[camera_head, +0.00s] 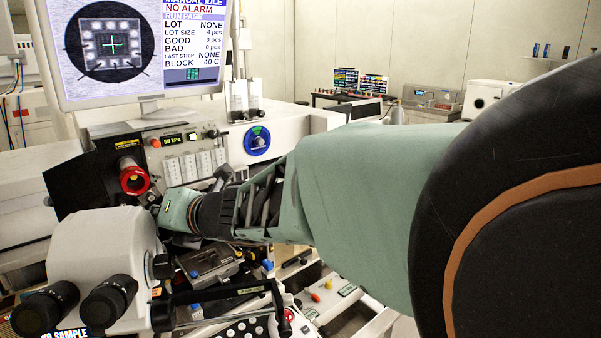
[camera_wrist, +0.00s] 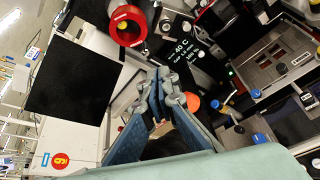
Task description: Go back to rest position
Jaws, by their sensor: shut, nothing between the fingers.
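My gripper (camera_wrist: 160,99) shows in the wrist view with its two fingers together at the tips and nothing between them. It points toward the front of the wire bonding machine, below and right of a red ring-shaped knob (camera_wrist: 126,26). In the head view my green-covered arm reaches in from the right across the machine. There the fingers are hard to make out beside the machine's front panel (camera_head: 185,150). The red knob (camera_head: 133,178) also shows there, just left of the end of my arm.
A white microscope with black eyepieces (camera_head: 108,300) stands at the front left. A monitor (camera_head: 140,50) hangs above the machine. A keypad panel (camera_head: 245,328) and a tray with small coloured parts (camera_head: 325,295) lie below my arm. A bench with screens (camera_head: 358,82) stands far behind.

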